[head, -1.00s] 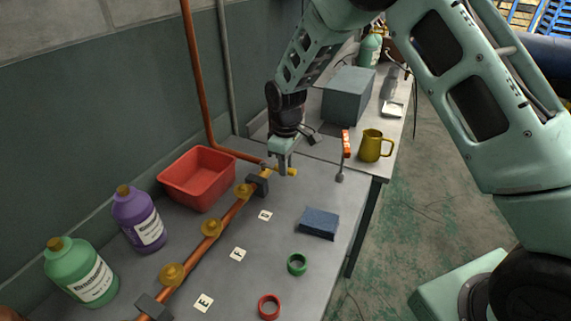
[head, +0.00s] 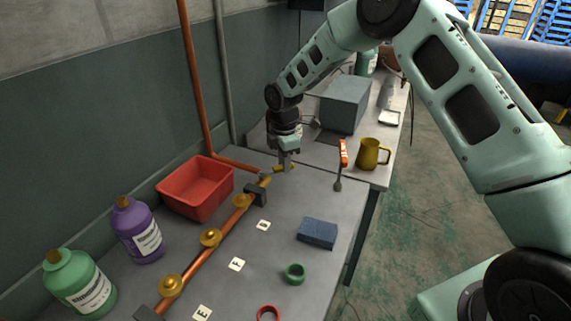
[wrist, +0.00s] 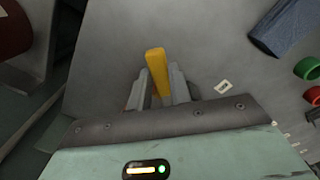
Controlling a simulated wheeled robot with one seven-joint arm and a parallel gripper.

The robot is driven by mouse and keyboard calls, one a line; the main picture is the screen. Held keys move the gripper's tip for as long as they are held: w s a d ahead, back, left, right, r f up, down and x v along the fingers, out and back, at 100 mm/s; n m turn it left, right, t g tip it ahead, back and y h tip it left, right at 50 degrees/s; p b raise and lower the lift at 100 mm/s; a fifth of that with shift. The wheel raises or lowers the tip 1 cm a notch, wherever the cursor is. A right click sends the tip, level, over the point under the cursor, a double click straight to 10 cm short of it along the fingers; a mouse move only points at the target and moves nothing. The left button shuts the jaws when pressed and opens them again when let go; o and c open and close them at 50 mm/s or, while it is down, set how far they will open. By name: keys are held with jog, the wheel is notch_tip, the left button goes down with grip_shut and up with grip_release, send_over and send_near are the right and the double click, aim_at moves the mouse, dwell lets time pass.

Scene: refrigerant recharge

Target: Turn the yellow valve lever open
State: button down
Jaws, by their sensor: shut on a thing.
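The yellow valve lever (head: 279,168) sits at the far end of the copper pipe line, past the dark clamp block, and points right and slightly away. My gripper (head: 285,166) is on it from above. In the wrist view the lever (wrist: 156,65) stands between the two grey fingers (wrist: 160,88), its end sticking out past the fingertips. The fingers are shut on it. The lever's pivot is partly hidden by my gripper and is too small to make out.
The copper pipe (head: 225,222) with several brass knobs runs along the bench. A red tray (head: 195,190) is left of the lever. An orange-handled tool (head: 342,160), a yellow mug (head: 370,153) and a grey box (head: 345,103) are to the right. A blue sponge (head: 317,233) lies nearer.

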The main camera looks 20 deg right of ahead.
jog(key=shift+w+a+n+p, duration=0.1)
jog(key=shift+w+a+n, duration=0.1)
jog(key=shift+w+n, duration=0.55)
jog(key=shift+w+a+n+p, duration=0.15)
jog(key=shift+w+n, duration=0.2)
jog(key=shift+n, duration=0.75)
jog(key=shift+w+a+n+p, duration=0.1)
jog(key=shift+w+a+n, duration=0.1)
jog(key=shift+w+n, duration=0.55)
jog(key=shift+s+n, duration=0.15)
jog(key=shift+n, duration=0.15)
jog(key=c, duration=1.3)
grip_release()
notch_tip(320, 180, up, 18)
jog(key=b, duration=0.3)
jog(key=shift+f, duration=0.25)
